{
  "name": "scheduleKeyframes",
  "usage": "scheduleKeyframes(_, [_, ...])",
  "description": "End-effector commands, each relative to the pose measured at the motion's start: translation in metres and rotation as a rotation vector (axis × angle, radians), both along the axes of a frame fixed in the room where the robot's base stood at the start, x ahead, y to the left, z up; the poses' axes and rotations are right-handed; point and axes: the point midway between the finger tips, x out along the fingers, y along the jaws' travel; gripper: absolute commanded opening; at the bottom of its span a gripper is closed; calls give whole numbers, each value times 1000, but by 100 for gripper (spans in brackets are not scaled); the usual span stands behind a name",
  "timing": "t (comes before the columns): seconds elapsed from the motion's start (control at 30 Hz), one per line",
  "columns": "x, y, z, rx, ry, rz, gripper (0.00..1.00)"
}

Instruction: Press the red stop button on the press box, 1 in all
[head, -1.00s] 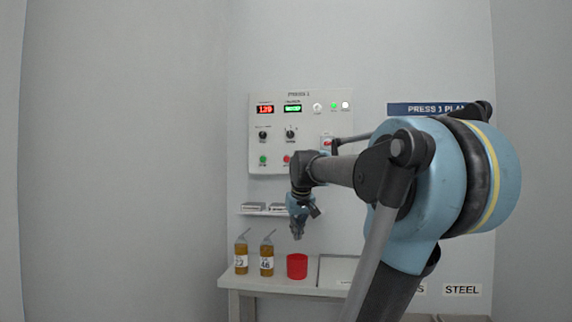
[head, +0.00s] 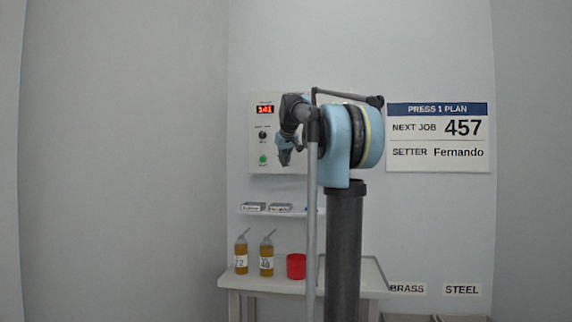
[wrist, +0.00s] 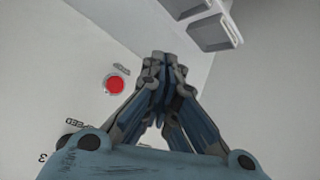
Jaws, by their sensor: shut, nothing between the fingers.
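The press box (head: 256,146) is a pale panel on the back wall in the head view. Its right part is hidden behind my arm. My gripper (head: 285,160) is in front of the panel's lower part, shut and empty. The gap to the panel is hard to judge. The red button is hidden in the head view.
A green button (head: 263,159), a knob (head: 263,135) and a red display (head: 265,109) are on the box. Below are a shelf (head: 250,212) with small grey boxes, two amber bottles (head: 241,256), a red cup (head: 296,266) and a bench (head: 350,284).

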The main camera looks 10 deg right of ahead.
Motion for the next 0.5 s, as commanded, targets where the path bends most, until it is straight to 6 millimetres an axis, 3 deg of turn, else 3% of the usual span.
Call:
scheduleKeyframes(0.27, [1, 0, 0, 0, 0, 0, 0])
scheduleKeyframes(0.5, [16, -5, 0, 0, 1, 0, 0])
